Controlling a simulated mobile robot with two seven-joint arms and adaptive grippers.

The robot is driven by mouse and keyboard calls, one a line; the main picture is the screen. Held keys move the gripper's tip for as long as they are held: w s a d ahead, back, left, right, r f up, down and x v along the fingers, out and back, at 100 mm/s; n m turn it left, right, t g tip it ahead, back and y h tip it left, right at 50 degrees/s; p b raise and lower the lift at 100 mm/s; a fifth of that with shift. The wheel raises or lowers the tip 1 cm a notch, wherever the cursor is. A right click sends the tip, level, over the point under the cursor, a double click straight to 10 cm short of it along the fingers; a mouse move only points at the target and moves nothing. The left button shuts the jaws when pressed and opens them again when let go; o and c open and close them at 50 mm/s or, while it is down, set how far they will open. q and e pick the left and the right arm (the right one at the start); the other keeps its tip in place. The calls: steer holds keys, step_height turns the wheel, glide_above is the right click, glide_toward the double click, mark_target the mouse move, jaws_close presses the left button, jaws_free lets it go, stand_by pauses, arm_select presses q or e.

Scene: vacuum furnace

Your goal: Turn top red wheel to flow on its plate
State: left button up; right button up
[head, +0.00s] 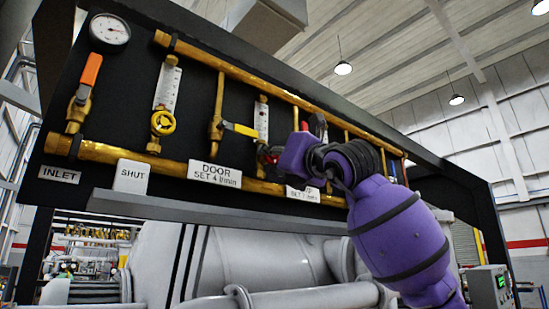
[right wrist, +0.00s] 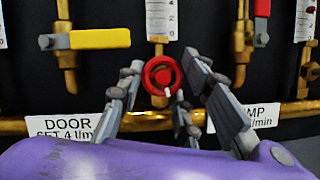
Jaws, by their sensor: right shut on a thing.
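The red wheel (head: 267,153) sits at the foot of a clear flow tube (head: 261,119) on the black panel. In the right wrist view the red wheel (right wrist: 161,76) shows face-on with a white mark low on its rim. My right gripper (right wrist: 165,97) is shut on it, its grey fingers at both sides. In the head view the purple right gripper (head: 281,158) covers part of the wheel. A white plate (head: 215,173) left of the wheel reads "DOOR SET 4 l/min". The tube's float level is too small to read. My left gripper is not in view.
A yellow lever valve (head: 240,129) is close left of the wheel. A yellow wheel (head: 162,123) and an orange lever (head: 91,69) are farther left. A second plate (head: 305,194), partly hidden, is at right. Brass pipes run above and below. A grey ledge (head: 210,212) juts out underneath.

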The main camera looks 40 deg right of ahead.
steer(key=m+h, duration=0.1)
steer(key=m, duration=0.2)
steer(key=shift+a+m+g+h, duration=0.2)
steer(key=shift+m+g+h, duration=0.1)
steer(key=shift+m+h, duration=0.1)
steer(key=o, duration=1)
steer(key=shift+a+r, duration=0.1)
steer(key=shift+a, duration=0.05)
steer(key=shift+o, duration=0.2)
steer(key=v, duration=1.2)
